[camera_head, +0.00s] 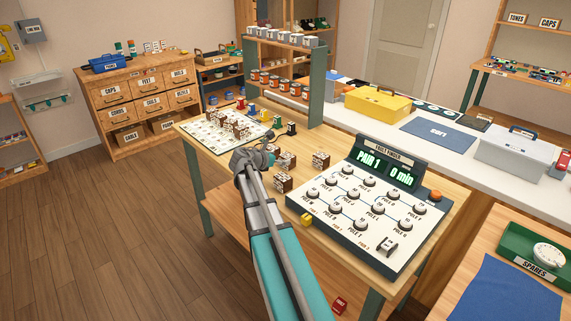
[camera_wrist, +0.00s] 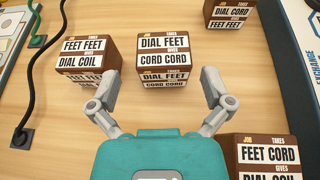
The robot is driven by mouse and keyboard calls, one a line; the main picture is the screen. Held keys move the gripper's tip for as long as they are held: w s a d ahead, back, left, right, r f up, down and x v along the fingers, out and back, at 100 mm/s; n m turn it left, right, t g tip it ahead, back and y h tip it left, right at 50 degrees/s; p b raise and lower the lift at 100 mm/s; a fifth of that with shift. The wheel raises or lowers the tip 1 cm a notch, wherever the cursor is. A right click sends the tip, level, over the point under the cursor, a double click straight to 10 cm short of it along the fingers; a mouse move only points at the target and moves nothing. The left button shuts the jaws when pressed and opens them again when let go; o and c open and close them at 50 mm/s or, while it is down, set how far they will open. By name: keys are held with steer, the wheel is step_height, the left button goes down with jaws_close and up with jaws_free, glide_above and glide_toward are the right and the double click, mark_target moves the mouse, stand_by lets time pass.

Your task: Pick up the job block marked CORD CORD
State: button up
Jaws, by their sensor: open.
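In the wrist view a brown and white job block (camera_wrist: 163,52) stands ahead of my gripper (camera_wrist: 160,88). Its top reads JOB TAKES DIAL FEET, GIVES CORD CORD, and its near side repeats these words. My gripper's two fingers are spread open and empty, one toward each side of the block, short of it. In the head view my gripper (camera_head: 258,160) is low over the wooden table, beside several job blocks; their words are too small to read there, so I cannot tell which is CORD CORD.
Other job blocks stand close: FEET FEET / DIAL COIL (camera_wrist: 88,53) to the left, FEET CORD (camera_wrist: 265,157) at lower right, and one (camera_wrist: 228,13) at upper right. A black cable (camera_wrist: 32,75) lies at left. The fault finder panel (camera_head: 365,215) stands right of my arm.

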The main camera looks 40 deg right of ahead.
mark_target(289, 158)
steer(key=b+x, duration=0.2)
steer(key=x, duration=0.2)
steer(key=shift+s+f, duration=0.1)
steer(key=shift+f, duration=0.1)
steer(key=shift+d+f, duration=0.1)
steer(key=shift+d, duration=0.45)
steer(key=shift+c, duration=0.3)
steer(key=c, duration=0.9)
